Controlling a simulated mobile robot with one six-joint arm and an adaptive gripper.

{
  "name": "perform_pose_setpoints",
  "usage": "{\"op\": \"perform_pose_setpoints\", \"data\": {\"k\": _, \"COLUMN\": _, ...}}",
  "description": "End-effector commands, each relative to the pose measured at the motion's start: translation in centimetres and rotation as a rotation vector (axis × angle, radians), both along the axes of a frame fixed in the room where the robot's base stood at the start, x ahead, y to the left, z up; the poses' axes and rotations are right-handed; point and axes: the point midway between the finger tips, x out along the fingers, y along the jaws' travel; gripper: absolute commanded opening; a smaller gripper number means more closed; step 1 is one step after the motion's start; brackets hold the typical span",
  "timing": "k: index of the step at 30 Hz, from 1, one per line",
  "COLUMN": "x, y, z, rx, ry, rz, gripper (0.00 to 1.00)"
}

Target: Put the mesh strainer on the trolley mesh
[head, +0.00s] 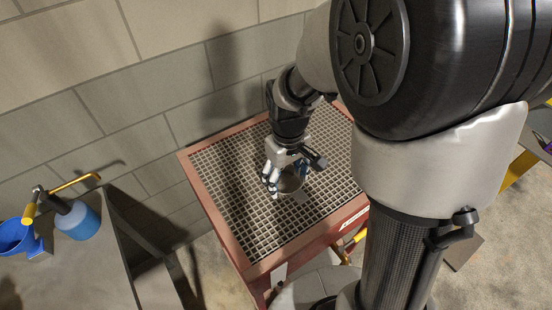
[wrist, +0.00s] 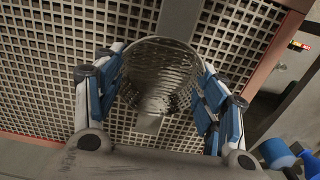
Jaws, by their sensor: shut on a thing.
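The mesh strainer (wrist: 160,75) is a round grey metal bowl between the blue finger pads of my gripper (wrist: 160,95) in the wrist view. My gripper is shut on it, with pads at its left and right sides. In the head view my gripper (head: 284,178) points down over the trolley mesh (head: 235,190), a square grid in a reddish frame. The strainer (head: 290,182) shows there beside the fingers, over the middle of the grid. I cannot tell whether its underside touches the mesh.
The grid around the strainer is bare. A block wall (head: 160,70) stands behind the trolley. At left, a grey bench (head: 85,265) holds a blue bottle (head: 77,220) and a blue funnel-like container (head: 14,238). A round grey object (head: 310,288) is at the trolley's front.

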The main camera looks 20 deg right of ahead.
Motion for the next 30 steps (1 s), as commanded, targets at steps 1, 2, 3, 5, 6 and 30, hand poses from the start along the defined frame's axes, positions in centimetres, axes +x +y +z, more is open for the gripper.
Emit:
{"op": "perform_pose_setpoints", "data": {"k": 1, "x": 0.0, "y": 0.0, "z": -1.3, "rx": 0.000, "ry": 0.003, "rz": 0.000, "gripper": 0.41}}
{"op": "perform_pose_setpoints", "data": {"k": 2, "x": 0.0, "y": 0.0, "z": -1.8, "rx": 0.000, "ry": 0.002, "rz": 0.000, "gripper": 0.41}}
{"op": "perform_pose_setpoints", "data": {"k": 3, "x": -0.1, "y": 0.0, "z": -2.3, "rx": 0.000, "ry": 0.002, "rz": 0.000, "gripper": 0.41}}
{"op": "perform_pose_setpoints", "data": {"k": 5, "x": 0.0, "y": 0.0, "z": -2.8, "rx": 0.000, "ry": 0.001, "rz": 0.000, "gripper": 0.41}}
{"op": "perform_pose_setpoints", "data": {"k": 6, "x": 0.0, "y": 0.0, "z": -3.0, "rx": 0.000, "ry": -0.001, "rz": 0.000, "gripper": 0.41}}
{"op": "perform_pose_setpoints", "data": {"k": 30, "x": 0.0, "y": 0.0, "z": -7.8, "rx": 0.000, "ry": -0.001, "rz": 0.000, "gripper": 0.66}}
